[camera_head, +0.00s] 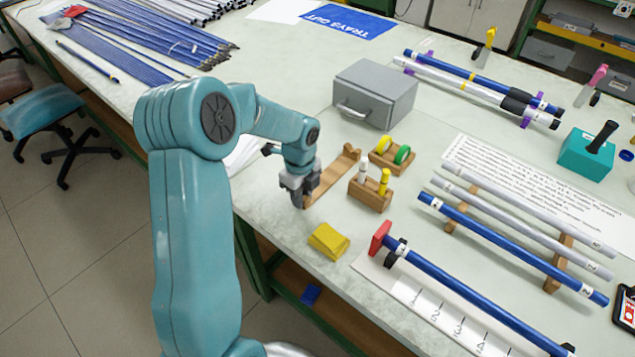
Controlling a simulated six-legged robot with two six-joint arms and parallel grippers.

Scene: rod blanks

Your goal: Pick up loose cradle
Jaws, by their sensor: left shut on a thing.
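The loose cradle (332,178) is a light-brown wooden bar with a raised end, near the left edge of the bench. My left gripper (297,200) comes down at its near-left end and is shut on it. The gripper hides that end of the cradle. I cannot tell whether the cradle touches the bench or is held just above it. My right gripper is not in view.
A wooden block with white and yellow pegs (370,195) stands just right of the cradle. A holder with yellow and green rings (392,155), a grey box (375,92) and a yellow sponge-like block (328,241) are near. Rods on supports (510,245) lie further right.

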